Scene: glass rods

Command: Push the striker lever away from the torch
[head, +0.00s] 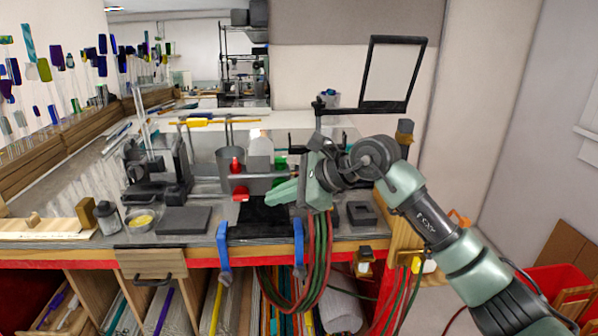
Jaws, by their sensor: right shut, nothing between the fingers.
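My right gripper (283,194) comes in from the right over the front of the bench. Its pale green fingers are shut, with nothing between them, and point left. A red block (240,193) is just left of the fingertips; I cannot tell whether they touch. A grey metal assembly (205,186) with a red knob (236,166) stands behind and left of the fingers. I cannot clearly pick out the striker lever or the torch; my right gripper and wrist hide part of this area. My left gripper is not in view.
Blue clamps (223,245) grip the bench's front edge. Red and green hoses (318,255) hang over it. A dark framed shield (392,75) stands behind my arm. A dark grey block (184,220) and a glass jar (107,217) sit at front left. Coloured rods stand at far left.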

